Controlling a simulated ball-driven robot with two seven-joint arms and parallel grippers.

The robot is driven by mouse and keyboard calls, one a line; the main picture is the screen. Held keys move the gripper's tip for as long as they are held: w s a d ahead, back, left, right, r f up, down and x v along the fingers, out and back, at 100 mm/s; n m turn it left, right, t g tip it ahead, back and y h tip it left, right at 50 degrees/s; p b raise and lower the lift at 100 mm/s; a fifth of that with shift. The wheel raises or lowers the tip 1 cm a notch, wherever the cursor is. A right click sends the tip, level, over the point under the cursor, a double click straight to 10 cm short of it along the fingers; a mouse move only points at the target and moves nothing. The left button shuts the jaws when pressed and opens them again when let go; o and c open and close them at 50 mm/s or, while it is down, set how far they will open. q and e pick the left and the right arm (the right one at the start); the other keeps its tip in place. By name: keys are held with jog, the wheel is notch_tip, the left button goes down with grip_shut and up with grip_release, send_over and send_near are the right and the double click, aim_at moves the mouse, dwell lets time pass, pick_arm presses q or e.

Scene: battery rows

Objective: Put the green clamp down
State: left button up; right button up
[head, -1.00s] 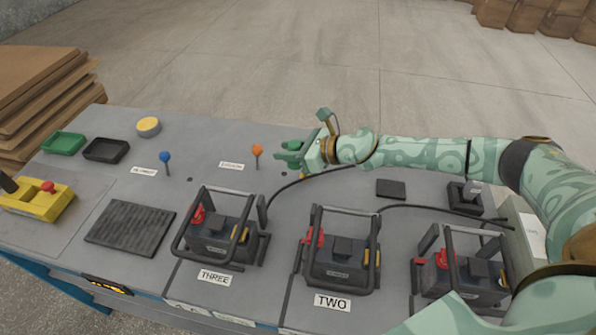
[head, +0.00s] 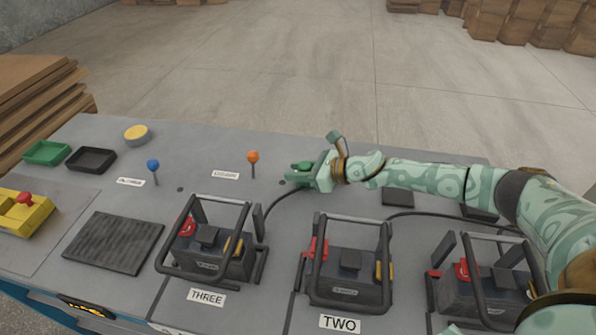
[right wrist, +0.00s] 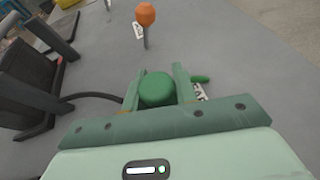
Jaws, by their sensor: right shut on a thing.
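My right gripper (head: 302,174) is shut on the green clamp (head: 300,168), behind the battery units and to the right of the orange-knobbed post. In the right wrist view the clamp's round green part (right wrist: 157,89) sits between the two fingers (right wrist: 156,92), with a small green end (right wrist: 200,79) showing beyond the right finger. Whether the clamp touches the table or hangs just above it, I cannot tell. A black cable (head: 275,199) runs close by the clamp. My left gripper is not in view.
An orange-knobbed post (head: 252,158) and a blue-knobbed post (head: 153,166) stand left of the clamp. Battery units THREE (head: 212,250) and TWO (head: 348,270) stand in front. A green tray (head: 46,152) and a black tray (head: 91,160) are far left. The table (head: 205,150) is clear around the posts.

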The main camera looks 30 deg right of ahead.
jog(key=o, duration=1)
jog(key=shift+f, duration=0.15)
jog(key=shift+s+d+r, duration=0.1)
jog(key=shift+d+r, duration=0.05)
jog(key=shift+r, duration=0.1)
jog(key=p+v, duration=0.1)
jog(key=v, duration=0.9)
jog(key=shift+s+d, duration=0.1)
jog(key=shift+s+d+r+p, duration=0.3)
jog(key=shift+s+d, duration=0.1)
jog(key=shift+s, duration=0.05)
